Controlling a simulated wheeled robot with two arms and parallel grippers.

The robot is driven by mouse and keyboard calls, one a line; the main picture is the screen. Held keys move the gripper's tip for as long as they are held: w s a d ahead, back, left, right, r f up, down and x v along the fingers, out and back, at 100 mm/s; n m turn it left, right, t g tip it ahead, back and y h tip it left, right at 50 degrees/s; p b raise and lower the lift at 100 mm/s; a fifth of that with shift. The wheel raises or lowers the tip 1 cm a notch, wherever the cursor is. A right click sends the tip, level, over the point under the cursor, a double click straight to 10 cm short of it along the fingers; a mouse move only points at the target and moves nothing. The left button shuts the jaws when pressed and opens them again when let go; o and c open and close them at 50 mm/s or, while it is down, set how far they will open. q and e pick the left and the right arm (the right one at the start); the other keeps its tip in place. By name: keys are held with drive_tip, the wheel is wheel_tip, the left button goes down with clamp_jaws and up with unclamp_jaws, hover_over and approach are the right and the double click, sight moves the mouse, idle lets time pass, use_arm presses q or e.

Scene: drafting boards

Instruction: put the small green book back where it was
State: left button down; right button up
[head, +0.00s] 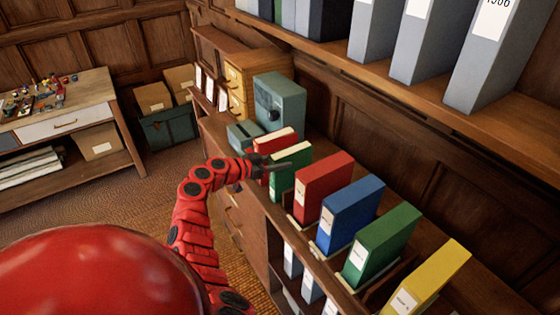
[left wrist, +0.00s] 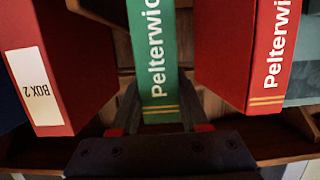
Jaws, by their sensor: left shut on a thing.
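The small green book (head: 292,179) is upright in the row on the long cabinet top, between a small red book (head: 278,139) and a large red binder (head: 326,184). My left gripper (head: 281,166) is shut on the green book. In the left wrist view, the green book (left wrist: 154,55) shows its "Pelterwic" spine, with the gripper fingers (left wrist: 160,115) on either side of its lower part. The matching red book (left wrist: 258,55) is to its right and the binder marked BOX 2 (left wrist: 65,70) to its left. Whether the green book's base touches the surface is hidden. My right gripper is out of view.
Blue (head: 349,214), green (head: 382,245) and yellow (head: 430,279) binders continue the row toward the front. A grey-green metal box (head: 280,102) stands behind the red book. A shelf (head: 420,95) with grey binders overhangs the back. Open floor (head: 100,200) lies to the left.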

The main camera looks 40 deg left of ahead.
use_arm(q)
drive_tip(key=shift+r, duration=0.1)
drive_tip(key=shift+c, duration=2)
unclamp_jaws()
drive_tip(key=shift+s, duration=0.1)
drive_tip(key=shift+s+a, duration=0.1)
drive_tip(key=shift+s, duration=0.1)
drive_tip(key=b+v, duration=0.2)
drive_tip(key=v, duration=0.9)
drive_tip(key=shift+s, duration=0.2)
drive_tip(key=shift+s+a, duration=0.1)
